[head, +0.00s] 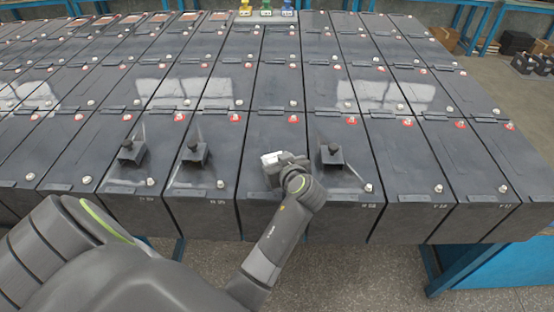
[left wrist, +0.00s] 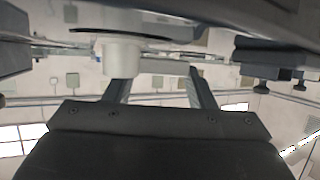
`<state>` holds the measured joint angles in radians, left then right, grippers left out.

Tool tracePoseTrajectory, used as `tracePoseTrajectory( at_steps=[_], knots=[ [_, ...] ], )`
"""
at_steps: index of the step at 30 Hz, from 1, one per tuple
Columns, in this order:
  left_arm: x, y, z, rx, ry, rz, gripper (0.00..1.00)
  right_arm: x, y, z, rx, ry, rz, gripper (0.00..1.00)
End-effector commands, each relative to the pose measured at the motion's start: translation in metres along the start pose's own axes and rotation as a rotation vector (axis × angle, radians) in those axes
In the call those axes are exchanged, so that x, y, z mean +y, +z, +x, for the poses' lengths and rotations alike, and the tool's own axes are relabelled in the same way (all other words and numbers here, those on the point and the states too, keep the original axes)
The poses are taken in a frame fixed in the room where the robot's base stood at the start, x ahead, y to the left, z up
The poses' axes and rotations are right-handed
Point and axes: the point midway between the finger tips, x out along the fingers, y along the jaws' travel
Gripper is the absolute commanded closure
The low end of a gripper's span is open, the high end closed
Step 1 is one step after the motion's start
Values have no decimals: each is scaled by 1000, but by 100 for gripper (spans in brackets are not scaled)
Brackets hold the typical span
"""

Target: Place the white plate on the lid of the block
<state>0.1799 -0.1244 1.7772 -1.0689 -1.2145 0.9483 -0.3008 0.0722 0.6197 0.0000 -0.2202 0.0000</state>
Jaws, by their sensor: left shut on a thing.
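My left gripper (head: 282,172) is over the lid of a dark grey block (head: 262,200) in the middle of the front row. A small white part, which I take for the white plate (head: 269,158), shows at its far left side. In the left wrist view a white cylindrical piece (left wrist: 122,58) sits at the fingers (left wrist: 162,90), under a dark round shape. The gripper is shut on it. The plate's full outline is hidden, and I cannot tell whether it touches the lid. My right gripper is not in view.
Black brackets with knobs stand on neighbouring lids, two to the left (head: 195,153) and one close on the right (head: 332,154). Blocks stand side by side in several rows. Small coloured items (head: 265,8) stand at the back. The front edge drops to the floor (head: 380,275).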

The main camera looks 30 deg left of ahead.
Motion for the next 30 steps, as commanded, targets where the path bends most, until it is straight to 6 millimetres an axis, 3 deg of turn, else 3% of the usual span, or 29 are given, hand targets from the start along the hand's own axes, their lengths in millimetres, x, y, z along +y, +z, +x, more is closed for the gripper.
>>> tracePoseTrajectory(
  at_steps=[12, 13, 18, 30],
  knots=[
    [0, 10, 4, 0, 1, -1, 72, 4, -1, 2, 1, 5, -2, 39],
    [0, 10, 4, 0, 1, -1, 49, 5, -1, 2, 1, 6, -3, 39],
    [0, 8, 4, 0, 1, -1, 28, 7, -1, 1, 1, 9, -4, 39],
    [0, 5, 2, 0, 1, -1, 28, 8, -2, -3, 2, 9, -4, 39]
  ],
)
